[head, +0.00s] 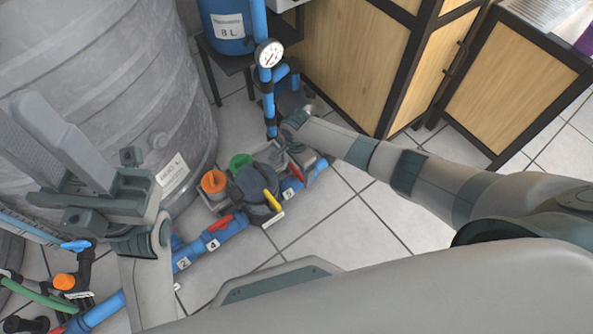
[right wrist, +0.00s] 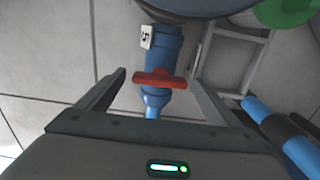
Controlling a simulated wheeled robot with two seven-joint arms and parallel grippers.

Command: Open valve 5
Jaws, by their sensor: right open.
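Valve 5 has a red handle (right wrist: 160,79) on a blue pipe (right wrist: 163,48) with a white tag "5" (right wrist: 147,37) beside it. In the right wrist view the handle lies crosswise to the pipe. My right gripper (right wrist: 165,82) is open, with one finger on each side of the handle; I cannot tell whether either touches it. In the head view the red handle (head: 296,171) shows just below my right gripper (head: 293,152). My left gripper (head: 22,120) is raised at the left, in front of the grey tank, away from valve 5; its opening is unclear.
A large grey tank (head: 120,75) fills the left. A pump with a yellow handle (head: 271,200), a green cap (head: 241,161) and an orange knob (head: 213,182) stand close to valve 5. A pressure gauge (head: 269,54) rises behind. Tiled floor (head: 340,235) is clear at the front right.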

